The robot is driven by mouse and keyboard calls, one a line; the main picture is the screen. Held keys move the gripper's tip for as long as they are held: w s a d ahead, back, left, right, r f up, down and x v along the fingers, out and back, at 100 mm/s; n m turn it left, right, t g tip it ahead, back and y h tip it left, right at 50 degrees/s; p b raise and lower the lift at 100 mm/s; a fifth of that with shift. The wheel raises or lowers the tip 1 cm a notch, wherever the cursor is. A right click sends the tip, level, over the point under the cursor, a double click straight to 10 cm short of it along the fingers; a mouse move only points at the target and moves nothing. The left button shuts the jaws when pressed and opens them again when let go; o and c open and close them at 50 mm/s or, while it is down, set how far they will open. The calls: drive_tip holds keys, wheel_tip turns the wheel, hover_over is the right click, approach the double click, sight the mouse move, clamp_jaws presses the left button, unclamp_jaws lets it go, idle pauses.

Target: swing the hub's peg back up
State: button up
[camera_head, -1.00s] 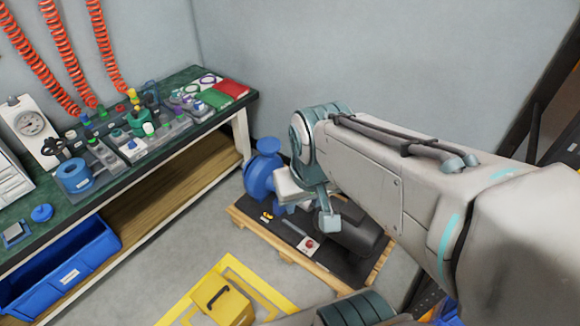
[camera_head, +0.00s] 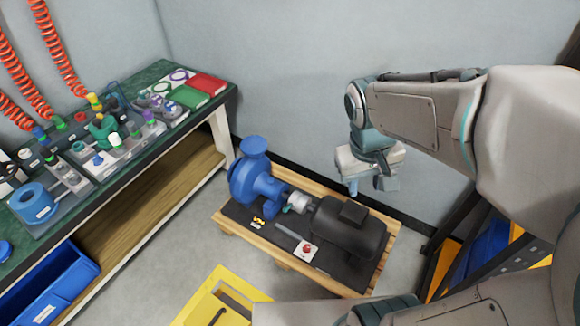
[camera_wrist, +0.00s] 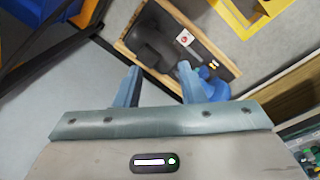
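The pump unit on the pallet has a blue pump (camera_head: 255,182) at its left and a dark motor (camera_head: 348,232) at its right. Between them sits the silver hub (camera_head: 298,200) on the shaft. A small teal piece, apparently the peg (camera_head: 288,209), shows at the hub's lower left; its exact angle is too small to tell. My gripper (camera_head: 369,186) is up and to the right of the hub, apart from it, above the motor's far side. In the wrist view my gripper (camera_wrist: 158,70) has its fingers apart with nothing between them; the hub is not clear there.
The wooden pallet (camera_head: 237,228) stands on the floor near the wall. A red-button box (camera_head: 306,250) lies on its dark mat. A workbench (camera_head: 150,160) with parts is at the left, a yellow floor frame (camera_head: 195,305) in front, and a dark rack (camera_head: 490,245) at the right.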

drive_tip(key=w+f+n+g+h+b, duration=0.1)
drive_tip(key=w+f+n+h+b, duration=0.35)
drive_tip(key=f, duration=0.65)
drive_tip(key=w+f+n+g+h+b, duration=0.25)
drive_tip(key=w+f+b, duration=0.45)
drive_tip(key=f, duration=0.4)
drive_tip(key=n+t+b, duration=1.9)
drive_tip(key=n+t, duration=0.4)
drive_tip(key=n, duration=0.1)
approach(288, 207)
drive_tip(key=shift+h, duration=0.4)
drive_tip(key=b+x, duration=0.1)
drive_tip(key=x, duration=0.2)
drive_tip(key=b+x, duration=0.1)
drive_tip(key=x, duration=0.2)
drive_tip(key=f+b+x, duration=0.1)
drive_tip(key=x, duration=0.2)
drive_tip(key=shift+w+r, duration=0.15)
drive_tip(key=shift+w, duration=0.45)
clamp_jaws()
